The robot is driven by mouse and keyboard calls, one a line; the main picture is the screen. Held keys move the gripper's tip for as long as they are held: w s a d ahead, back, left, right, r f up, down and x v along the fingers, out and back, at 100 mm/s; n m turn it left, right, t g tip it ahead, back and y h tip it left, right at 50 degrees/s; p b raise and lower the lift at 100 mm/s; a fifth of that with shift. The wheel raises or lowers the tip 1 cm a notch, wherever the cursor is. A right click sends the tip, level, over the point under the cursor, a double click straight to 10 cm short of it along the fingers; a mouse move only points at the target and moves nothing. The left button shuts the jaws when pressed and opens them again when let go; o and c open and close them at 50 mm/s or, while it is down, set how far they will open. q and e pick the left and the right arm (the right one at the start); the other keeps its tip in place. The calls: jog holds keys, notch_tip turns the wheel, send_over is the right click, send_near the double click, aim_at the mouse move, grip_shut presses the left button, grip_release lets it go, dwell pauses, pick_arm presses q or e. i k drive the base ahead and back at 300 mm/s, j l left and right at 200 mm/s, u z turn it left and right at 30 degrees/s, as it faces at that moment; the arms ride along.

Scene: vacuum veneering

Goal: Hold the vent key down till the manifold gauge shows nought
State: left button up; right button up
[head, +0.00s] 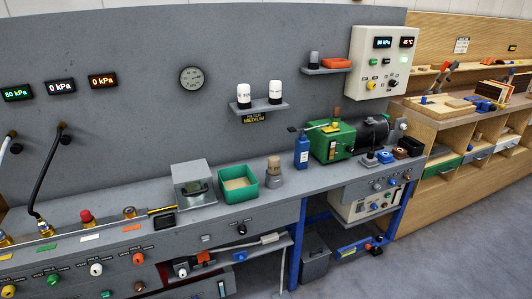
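A round dial gauge (191,78) hangs on the grey back panel; its needle reading is too small to tell. Three digital readouts are at the left: the green one (17,93) shows about 60 or 80 kPa, the white one (60,87) 0 kPa, the orange one (102,81) 0 kPa. I cannot tell which control is the vent key. A red mushroom button (87,217) stands on the bench at the left. Neither gripper is in view.
The grey bench (330,177) carries a clear-lidded box (194,184), a green tray (238,183), a blue bottle (302,151) and a green pump (332,142). A black hose (42,165) rises at the left. Coloured knobs line the bench front. The floor (470,240) at right is clear.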

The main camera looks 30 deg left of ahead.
aim_at(205, 238)
jog(key=u, duration=1.4)
